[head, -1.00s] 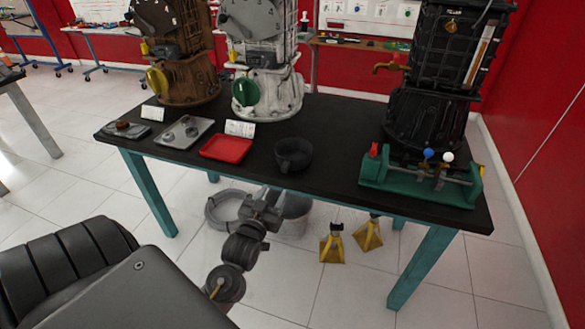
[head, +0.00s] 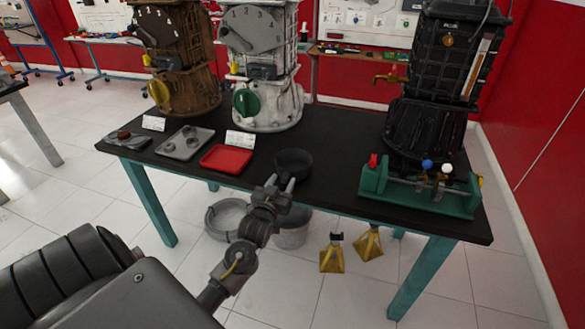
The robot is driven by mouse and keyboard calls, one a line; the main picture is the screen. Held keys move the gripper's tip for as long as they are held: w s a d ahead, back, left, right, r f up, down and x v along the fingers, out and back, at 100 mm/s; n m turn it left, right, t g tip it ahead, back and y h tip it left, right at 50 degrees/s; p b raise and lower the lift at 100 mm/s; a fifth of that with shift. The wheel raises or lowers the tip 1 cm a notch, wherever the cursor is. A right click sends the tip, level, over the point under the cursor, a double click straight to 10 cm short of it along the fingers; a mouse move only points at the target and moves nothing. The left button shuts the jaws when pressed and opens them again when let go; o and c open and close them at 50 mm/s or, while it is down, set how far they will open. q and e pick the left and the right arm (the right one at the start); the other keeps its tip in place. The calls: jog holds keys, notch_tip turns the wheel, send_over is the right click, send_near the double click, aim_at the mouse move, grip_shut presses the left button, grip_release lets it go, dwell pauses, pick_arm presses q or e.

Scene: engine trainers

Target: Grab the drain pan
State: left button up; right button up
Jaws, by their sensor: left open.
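A black round pan (head: 293,162), which looks like the drain pan, sits upright on the black tabletop near its front edge. My left gripper (head: 281,183) is at the table's front edge, just in front of the pan and slightly to its left. Its fingers are open and point toward the pan's near wall. I cannot tell whether a fingertip touches the rim. Nothing shows between the fingers. My right gripper is not in view.
A red tray (head: 226,156) and a grey tray with round parts (head: 185,143) lie left of the pan. A grey bucket (head: 292,235) is on the floor below.

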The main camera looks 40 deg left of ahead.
pick_arm(q)
jog(key=shift+x, duration=1)
jog(key=c, duration=1)
